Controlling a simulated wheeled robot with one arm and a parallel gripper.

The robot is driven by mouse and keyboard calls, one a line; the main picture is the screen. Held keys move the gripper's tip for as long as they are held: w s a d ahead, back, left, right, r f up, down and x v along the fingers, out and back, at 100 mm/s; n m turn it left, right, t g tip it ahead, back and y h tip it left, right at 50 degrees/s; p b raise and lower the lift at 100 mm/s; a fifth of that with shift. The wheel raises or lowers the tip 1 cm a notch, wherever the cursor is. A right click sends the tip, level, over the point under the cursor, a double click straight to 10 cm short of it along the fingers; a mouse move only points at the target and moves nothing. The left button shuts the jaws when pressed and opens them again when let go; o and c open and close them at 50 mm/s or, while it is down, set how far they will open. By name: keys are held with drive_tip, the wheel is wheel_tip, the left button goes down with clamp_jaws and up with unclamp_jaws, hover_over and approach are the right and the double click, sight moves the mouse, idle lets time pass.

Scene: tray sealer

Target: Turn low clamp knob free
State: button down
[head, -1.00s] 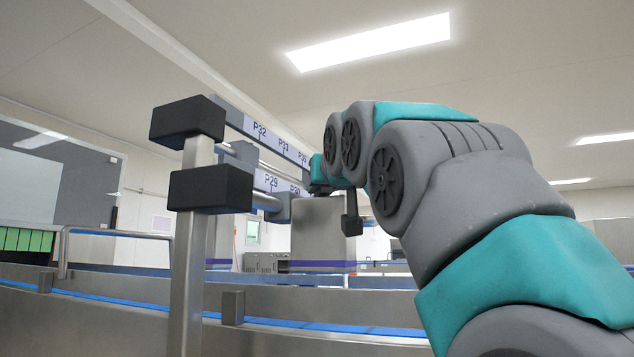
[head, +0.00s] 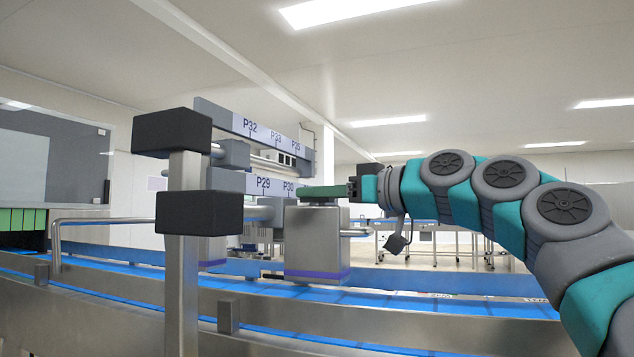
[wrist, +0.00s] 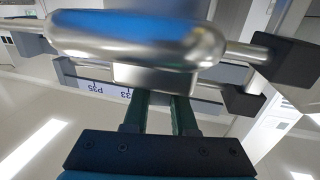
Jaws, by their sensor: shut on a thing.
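My gripper (head: 325,192) reaches in from the right, level, just above the steel box (head: 318,245) under the lower scale bar (head: 265,184). Its two green fingers show in the wrist view (wrist: 167,100), with a narrow gap between them. Their tips meet a part at the low clamp, beside a pale metal block (wrist: 155,78). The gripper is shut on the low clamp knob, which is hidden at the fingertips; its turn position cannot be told.
Two black blocks, upper (head: 172,132) and lower (head: 200,213), sit on a steel post (head: 184,290) at left. The upper scale bar (head: 262,130) runs above the gripper. A blue conveyor (head: 400,303) passes below. The space right of the box is open.

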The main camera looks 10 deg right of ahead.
drive_tip(key=shift+n+g+y, duration=0.3)
drive_tip(key=shift+y, duration=0.1)
drive_tip(key=c, duration=0.7)
unclamp_jaws()
drive_tip(key=v, duration=0.7)
drive_tip(key=shift+s+d+b, duration=0.25)
drive_tip(key=shift+s+b, duration=0.05)
drive_tip(key=shift+s, duration=0.05)
